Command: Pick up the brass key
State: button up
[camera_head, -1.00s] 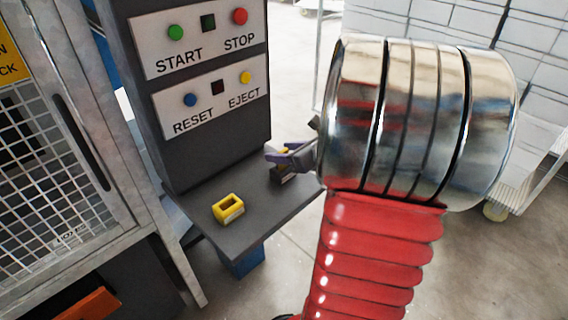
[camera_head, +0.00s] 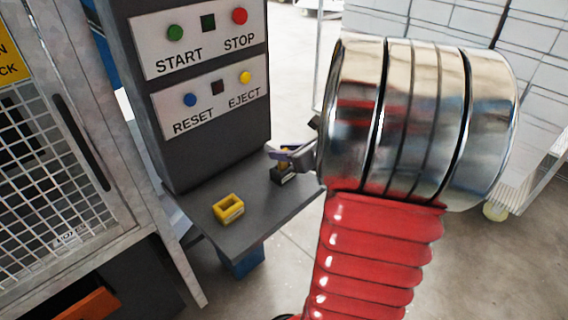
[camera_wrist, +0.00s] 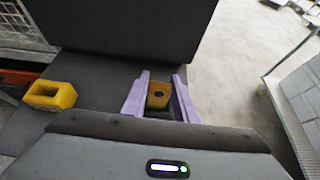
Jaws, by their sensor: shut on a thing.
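The brass key (camera_wrist: 158,96) is a yellow-brown block with a dark hole on top. In the wrist view it sits between the two purple fingers of my gripper (camera_wrist: 160,99), which are shut on it. In the head view my gripper (camera_head: 290,155) reaches in from the right over the grey shelf (camera_head: 262,206). A bit of the brass key (camera_head: 284,163) shows just below the fingers, above a small dark holder (camera_head: 284,177). I cannot tell whether the key is clear of the holder.
An empty-looking yellow holder (camera_head: 228,208) stands on the shelf, left of my gripper; it also shows in the wrist view (camera_wrist: 50,95). The button panel (camera_head: 208,100) rises behind the shelf. A mesh guard (camera_head: 50,165) is at the left. Open floor lies right of the shelf.

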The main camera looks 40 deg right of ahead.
grip_shut()
notch_tip(320, 180, up, 10)
dwell(0.6)
